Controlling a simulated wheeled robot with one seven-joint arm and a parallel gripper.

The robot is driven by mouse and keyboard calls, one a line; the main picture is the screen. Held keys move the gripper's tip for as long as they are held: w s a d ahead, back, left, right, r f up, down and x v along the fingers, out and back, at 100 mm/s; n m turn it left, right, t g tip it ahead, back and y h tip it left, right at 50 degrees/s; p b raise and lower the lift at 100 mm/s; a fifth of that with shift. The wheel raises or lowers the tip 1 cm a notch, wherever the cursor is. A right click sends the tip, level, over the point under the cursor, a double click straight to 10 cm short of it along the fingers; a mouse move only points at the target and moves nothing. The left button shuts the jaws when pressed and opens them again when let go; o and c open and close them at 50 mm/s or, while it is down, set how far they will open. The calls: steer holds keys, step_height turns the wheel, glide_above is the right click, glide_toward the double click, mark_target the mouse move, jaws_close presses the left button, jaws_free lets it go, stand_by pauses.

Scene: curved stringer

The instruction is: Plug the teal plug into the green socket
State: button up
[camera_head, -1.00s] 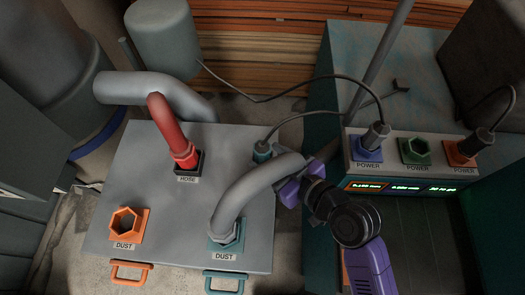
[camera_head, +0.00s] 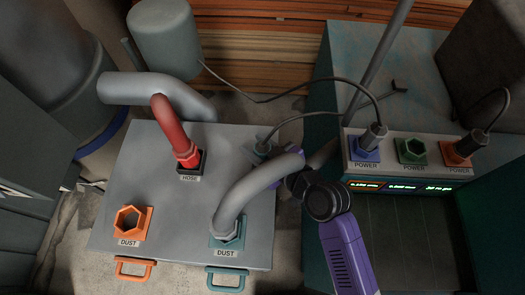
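The teal plug (camera_head: 262,149) with its dark cable is at the back right of the grey panel, partly hidden behind my gripper and the grey hose. The green socket (camera_head: 412,151), labelled POWER, is empty and sits between the blue and orange sockets on the power panel. My purple gripper (camera_head: 274,158) is at the teal plug, behind the grey hose. Its fingers are mostly hidden, so I cannot see whether they touch or grip the plug.
A grey hose (camera_head: 262,184) arches up from the teal dust socket (camera_head: 228,234) beside my arm. A red hose (camera_head: 174,130) and an empty orange dust socket (camera_head: 131,222) are farther left.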

jaws_close()
steer(key=shift+r, duration=0.15)
